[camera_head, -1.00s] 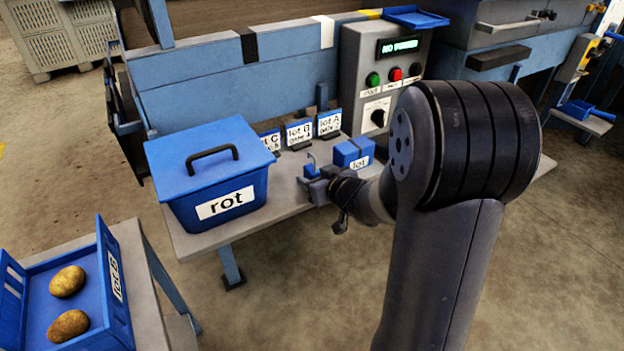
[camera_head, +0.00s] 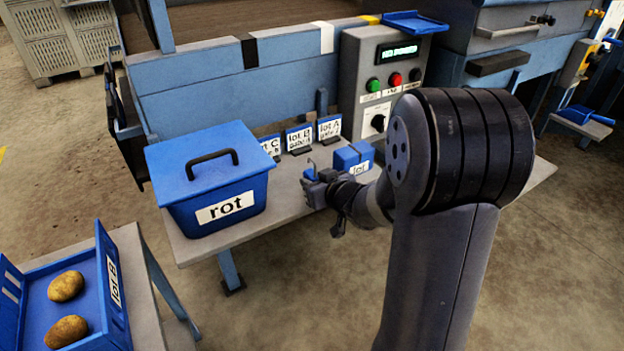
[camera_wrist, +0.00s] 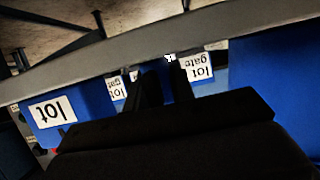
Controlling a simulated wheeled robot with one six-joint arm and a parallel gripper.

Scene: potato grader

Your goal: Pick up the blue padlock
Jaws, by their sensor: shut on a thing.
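The blue padlock (camera_head: 309,174) is at the front of my gripper, over the grey bench beside the rot bin. Only a small blue part and its thin shackle show past the fingers. My gripper (camera_head: 316,182) is shut on it. I cannot tell whether the padlock still touches the bench top. In the wrist view the dark fingers of my gripper (camera_wrist: 166,85) are close together, and the padlock cannot be made out clearly between them.
The lidded blue rot bin (camera_head: 217,205) stands left of my gripper. A blue lot box (camera_head: 352,156) is close on the right. Lot cards (camera_head: 299,138) stand behind, near the grey control box (camera_head: 378,85). A blue tray (camera_head: 112,280) with potatoes is at lower left.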

